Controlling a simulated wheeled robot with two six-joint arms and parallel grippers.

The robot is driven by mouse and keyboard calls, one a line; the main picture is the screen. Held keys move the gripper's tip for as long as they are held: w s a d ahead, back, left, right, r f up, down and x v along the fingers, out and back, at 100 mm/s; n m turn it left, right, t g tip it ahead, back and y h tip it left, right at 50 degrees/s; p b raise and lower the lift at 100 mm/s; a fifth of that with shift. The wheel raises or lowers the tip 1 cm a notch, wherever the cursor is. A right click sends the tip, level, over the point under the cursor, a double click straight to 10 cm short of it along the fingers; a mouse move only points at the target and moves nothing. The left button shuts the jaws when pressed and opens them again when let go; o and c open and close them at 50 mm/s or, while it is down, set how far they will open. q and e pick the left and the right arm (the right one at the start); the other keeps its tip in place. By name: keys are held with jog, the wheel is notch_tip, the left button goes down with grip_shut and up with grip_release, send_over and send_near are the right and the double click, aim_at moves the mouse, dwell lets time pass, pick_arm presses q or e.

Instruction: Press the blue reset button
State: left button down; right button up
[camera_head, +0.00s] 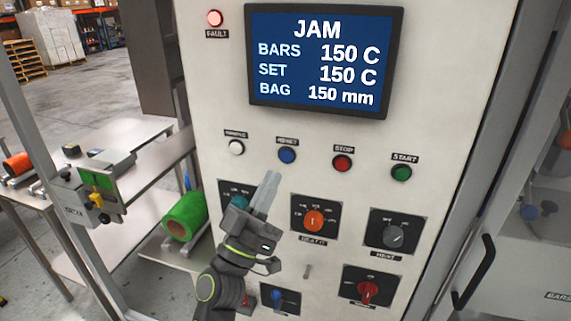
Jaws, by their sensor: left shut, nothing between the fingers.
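The blue reset button (287,156) is a small round button on the pale control panel (330,260), under a dark label. It stands in a row between a white button (236,148) on the left and the red stop button (342,163) on the right. My left gripper (269,186) is shut and empty, its fingers pointing up just below and to the left of the blue button. The fingertips look apart from it in the picture; the depth gap to the panel is hard to tell. My right gripper is not in view.
The screen (320,60) reads JAM, and the red fault lamp (214,18) looks lit. The green start button (401,173) is at the right. Below are an orange knob (313,221), a grey knob (392,236) and a red knob (368,290). A green roll (184,217) lies left.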

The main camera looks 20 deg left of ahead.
aim_at(286, 156)
pick_arm(q)
jog(key=shift+w+b, duration=0.5)
jog(key=shift+w, duration=1.85)
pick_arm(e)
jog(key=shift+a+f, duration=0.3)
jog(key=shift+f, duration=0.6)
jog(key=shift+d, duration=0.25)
pick_arm(q)
jog(key=shift+w, duration=0.1)
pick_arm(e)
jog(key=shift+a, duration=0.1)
pick_arm(q)
jog(key=shift+w, duration=0.3)
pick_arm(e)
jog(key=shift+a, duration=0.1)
